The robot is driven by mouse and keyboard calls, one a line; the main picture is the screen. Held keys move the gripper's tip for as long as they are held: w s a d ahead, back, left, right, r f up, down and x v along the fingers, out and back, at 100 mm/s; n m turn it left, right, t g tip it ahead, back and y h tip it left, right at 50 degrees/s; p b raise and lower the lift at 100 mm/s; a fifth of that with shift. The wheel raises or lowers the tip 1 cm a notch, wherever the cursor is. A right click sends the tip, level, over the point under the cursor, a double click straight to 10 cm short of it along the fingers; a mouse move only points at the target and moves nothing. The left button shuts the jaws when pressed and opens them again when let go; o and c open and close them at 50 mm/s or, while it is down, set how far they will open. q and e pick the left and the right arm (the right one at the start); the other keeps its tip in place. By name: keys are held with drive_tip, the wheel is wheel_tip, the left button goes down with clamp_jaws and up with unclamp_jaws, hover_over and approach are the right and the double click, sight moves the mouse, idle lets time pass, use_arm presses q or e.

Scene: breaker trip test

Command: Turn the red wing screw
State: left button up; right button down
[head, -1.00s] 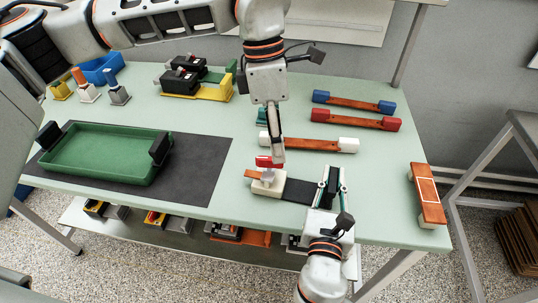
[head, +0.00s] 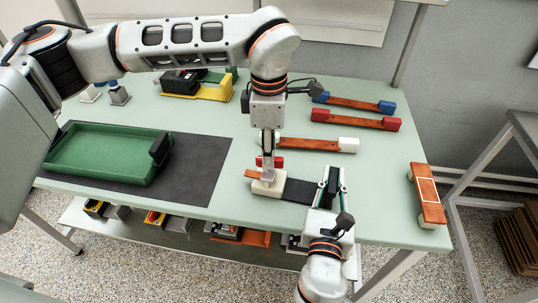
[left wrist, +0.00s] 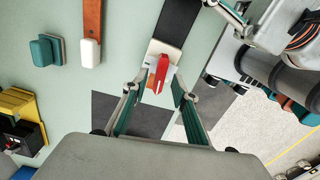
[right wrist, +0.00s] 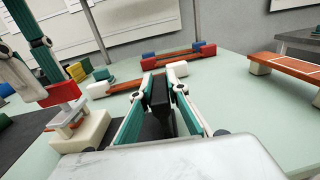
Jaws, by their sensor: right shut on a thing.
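The red wing screw (head: 279,162) sits on a cream block (head: 262,189) at the left end of a black strip (head: 298,190). It also shows in the left wrist view (left wrist: 161,73) and the right wrist view (right wrist: 61,94). My left gripper (head: 268,168) points down at the screw and partly hides it in the head view. In the left wrist view its fingers (left wrist: 158,90) are apart, with the screw between and just beyond them; I see no contact. My right gripper (head: 331,184) is shut on the black upright piece (right wrist: 160,94) at the strip's right end.
A green tray (head: 62,172) lies on a dark mat at left. Copper bars with white (head: 347,145), red (head: 391,124) and blue (head: 386,107) ends lie behind. A copper-topped piece (head: 428,205) stands at the right edge. Black-and-yellow units (head: 212,93) stand at the back.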

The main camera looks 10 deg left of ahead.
use_arm(q)
drive_tip(key=shift+f, duration=0.95)
clamp_jaws()
